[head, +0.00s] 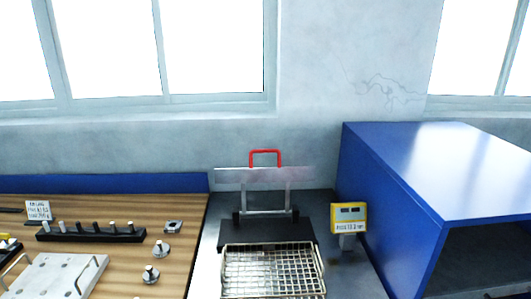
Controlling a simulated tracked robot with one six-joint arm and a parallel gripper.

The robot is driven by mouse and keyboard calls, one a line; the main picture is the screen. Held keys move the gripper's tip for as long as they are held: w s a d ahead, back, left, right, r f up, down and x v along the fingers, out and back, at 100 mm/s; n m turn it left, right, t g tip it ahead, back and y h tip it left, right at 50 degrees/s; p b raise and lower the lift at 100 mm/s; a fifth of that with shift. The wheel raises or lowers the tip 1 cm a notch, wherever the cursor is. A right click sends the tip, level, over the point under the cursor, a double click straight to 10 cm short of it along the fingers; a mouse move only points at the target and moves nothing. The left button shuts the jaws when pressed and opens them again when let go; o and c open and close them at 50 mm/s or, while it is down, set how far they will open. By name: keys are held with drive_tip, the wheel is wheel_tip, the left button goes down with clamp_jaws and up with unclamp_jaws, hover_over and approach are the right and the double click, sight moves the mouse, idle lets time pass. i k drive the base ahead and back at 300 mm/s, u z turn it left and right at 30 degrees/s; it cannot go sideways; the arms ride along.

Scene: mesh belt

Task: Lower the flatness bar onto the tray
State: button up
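The flatness bar (235,177) is a pale horizontal bar with a red handle (265,152) on top. It is raised on two upright posts of a stand with a dark base (265,233). The tray (227,272), a wire mesh tray with a metal rim, lies in front of that stand at the bottom of the head view. The bar is above and behind the tray, apart from it. The tray's front edge is near or past the picture's lower border. My gripper is not in view.
A yellow display unit (348,217) stands right of the stand. A large blue housing (390,205) with a dark opening fills the right side. A wooden bench (110,247) on the left holds a black rack with pegs (90,235), small metal parts and a handled plate (55,278).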

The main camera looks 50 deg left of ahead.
sight(280, 174)
drive_tip(key=z, duration=0.05)
drive_tip(key=k, duration=1.55)
drive_tip(key=u, duration=2)
drive_tip(key=i, duration=1)
